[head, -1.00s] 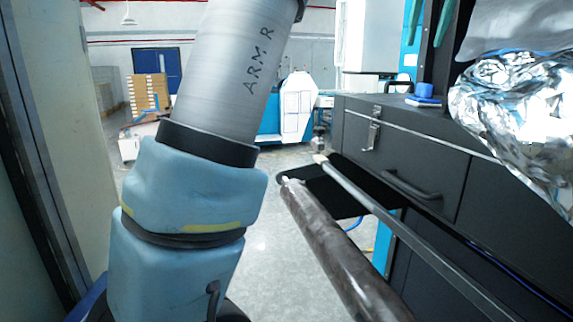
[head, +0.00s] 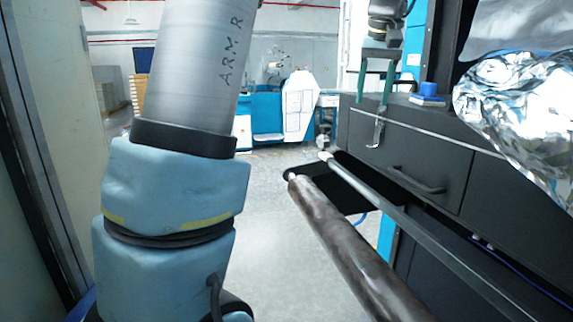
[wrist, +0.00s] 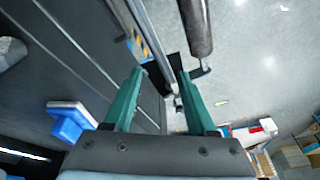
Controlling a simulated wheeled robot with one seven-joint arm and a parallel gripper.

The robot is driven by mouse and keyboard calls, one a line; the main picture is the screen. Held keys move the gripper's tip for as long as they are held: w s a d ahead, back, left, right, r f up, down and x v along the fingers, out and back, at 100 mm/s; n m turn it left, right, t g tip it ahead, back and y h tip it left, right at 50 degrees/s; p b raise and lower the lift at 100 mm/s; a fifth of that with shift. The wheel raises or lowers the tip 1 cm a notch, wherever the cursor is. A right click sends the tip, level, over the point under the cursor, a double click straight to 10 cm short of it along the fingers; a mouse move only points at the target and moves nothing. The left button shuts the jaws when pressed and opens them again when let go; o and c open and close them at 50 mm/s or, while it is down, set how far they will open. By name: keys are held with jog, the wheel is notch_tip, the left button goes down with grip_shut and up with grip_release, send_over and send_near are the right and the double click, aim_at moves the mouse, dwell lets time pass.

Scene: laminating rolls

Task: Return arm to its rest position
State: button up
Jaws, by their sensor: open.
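My gripper (head: 374,98) shows in the head view above the left end of the dark cabinet, with its two green fingers apart and pointing down. In the wrist view my gripper (wrist: 160,78) is open, with nothing between the fingers. My arm, marked "ARM R", fills the left of the head view as a grey link and light-blue joint covers. The part of the arm between this link and the gripper is outside the picture.
A dark cabinet (head: 400,135) with a drawer stands at right. A brown roll (head: 340,240) and a metal bar (head: 430,235) run along its front. Crumpled silver foil (head: 520,110) and a blue-and-white block (head: 428,95) are on the right.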

jog(key=a+f, duration=0.8)
jog(key=s+a+f+n+g, duration=0.1)
jog(key=s+a+f+g, duration=0.1)
jog(key=s+a+f, duration=1.3)
jog(key=a+f, duration=0.3)
jog(key=f, duration=0.1)
jog(key=shift+f, duration=0.1)
